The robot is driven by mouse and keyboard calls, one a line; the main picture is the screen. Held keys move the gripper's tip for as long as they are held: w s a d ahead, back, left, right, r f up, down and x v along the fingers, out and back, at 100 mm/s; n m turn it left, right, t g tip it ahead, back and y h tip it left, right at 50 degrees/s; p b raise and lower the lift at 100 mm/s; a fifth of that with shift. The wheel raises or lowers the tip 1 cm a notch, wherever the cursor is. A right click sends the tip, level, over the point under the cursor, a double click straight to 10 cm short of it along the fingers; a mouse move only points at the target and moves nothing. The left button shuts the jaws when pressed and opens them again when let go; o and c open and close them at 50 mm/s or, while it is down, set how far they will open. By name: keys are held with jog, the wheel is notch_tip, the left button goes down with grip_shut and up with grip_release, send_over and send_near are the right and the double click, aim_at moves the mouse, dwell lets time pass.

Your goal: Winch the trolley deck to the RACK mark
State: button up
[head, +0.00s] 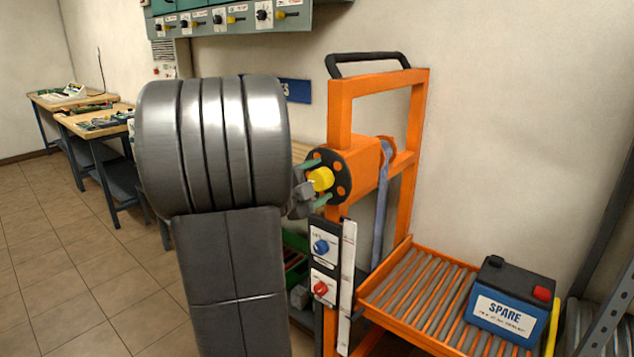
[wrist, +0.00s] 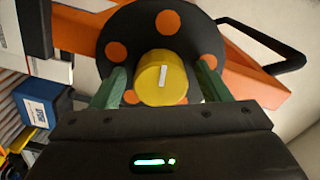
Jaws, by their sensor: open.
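The orange trolley (head: 418,120) stands against the wall with a black handle on top. Its winch has a black disc with orange spots and a yellow knob (head: 320,179) at the centre. The knob with its white line also shows in the wrist view (wrist: 162,78). My gripper (head: 318,181) is at the winch, its green fingers open on either side of the knob. A gap shows between knob and fingers in the wrist view. The roller deck (head: 400,297) sits low at the right, with a blue strap above it. A white scale strip (head: 347,285) stands beside it; its marks are unreadable.
A blue SPARE battery (head: 507,305) sits on the deck. A panel with a blue knob (head: 321,247) and a red knob (head: 320,288) is below the winch. Workbenches (head: 75,105) stand at the left, with clear floor (head: 50,250) before them. Metal shelving (head: 610,310) is at right.

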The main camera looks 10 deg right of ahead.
jog(key=v, duration=1.3)
jog(key=shift+s+a, duration=0.25)
jog(key=shift+a, duration=0.05)
